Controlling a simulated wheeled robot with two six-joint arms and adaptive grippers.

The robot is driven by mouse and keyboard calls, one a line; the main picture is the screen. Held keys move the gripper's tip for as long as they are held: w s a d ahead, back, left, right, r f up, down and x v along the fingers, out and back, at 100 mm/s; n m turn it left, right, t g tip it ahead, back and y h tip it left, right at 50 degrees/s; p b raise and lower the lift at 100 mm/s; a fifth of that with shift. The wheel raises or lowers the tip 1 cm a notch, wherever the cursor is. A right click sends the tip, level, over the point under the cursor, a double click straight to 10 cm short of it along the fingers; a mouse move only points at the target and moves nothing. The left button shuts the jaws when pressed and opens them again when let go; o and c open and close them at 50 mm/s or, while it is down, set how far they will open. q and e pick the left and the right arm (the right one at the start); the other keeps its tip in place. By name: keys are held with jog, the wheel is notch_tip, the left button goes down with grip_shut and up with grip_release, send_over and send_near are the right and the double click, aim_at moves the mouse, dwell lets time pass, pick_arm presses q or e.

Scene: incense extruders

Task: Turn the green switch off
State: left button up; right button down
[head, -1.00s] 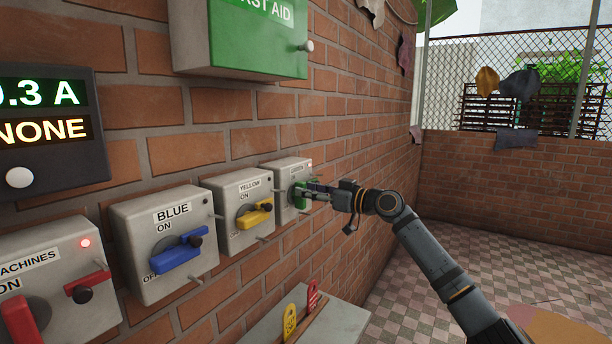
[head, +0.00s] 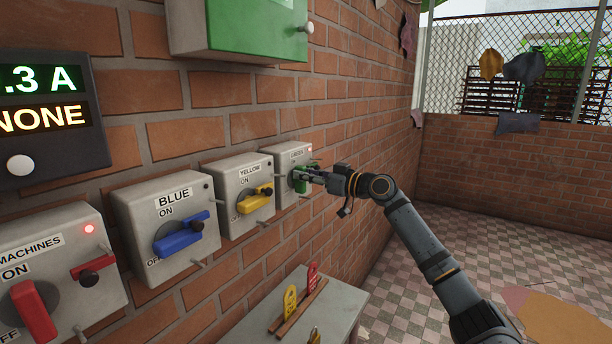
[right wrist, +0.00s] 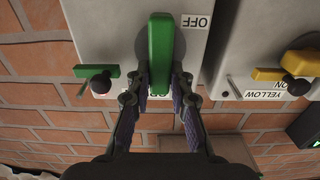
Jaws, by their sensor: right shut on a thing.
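The green switch is a grey box (head: 288,162) on the brick wall, the farthest in the row, with a small red light at its top corner. Its green handle (right wrist: 160,45) stands vertical in the right wrist view, where the box appears upside down with the OFF label (right wrist: 197,21) beside one end of the handle. My right gripper (head: 305,177) is shut on the handle, one finger on each side (right wrist: 161,88). The fingers hide part of the handle in the head view. My left gripper is out of view.
A small green side lever (right wrist: 96,72) with a dark knob sits beside the handle. The yellow switch box (head: 233,176), blue switch box (head: 137,212) and machines box (head: 97,287) stand in the same row. A table (head: 338,300) with tags stands below. Open floor lies to the right.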

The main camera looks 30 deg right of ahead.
jog(key=shift+w+d+f+m+b, duration=0.1)
jog(key=shift+d+f+m, duration=0.2)
jog(key=shift+m, duration=2.65)
jog(key=shift+w+d+f+m+b, duration=0.15)
jog(key=shift+d+f+m, duration=0.15)
jog(key=shift+m, duration=2.7)
jog(key=shift+w+d+f+m+b, duration=0.1)
jog(key=shift+d+f+m, duration=0.2)
jog(key=shift+m, duration=2.65)
jog(key=c, duration=1.2)
grip_release()
jog(key=shift+f, duration=0.1)
notch_tip(320, 180, up, 10)
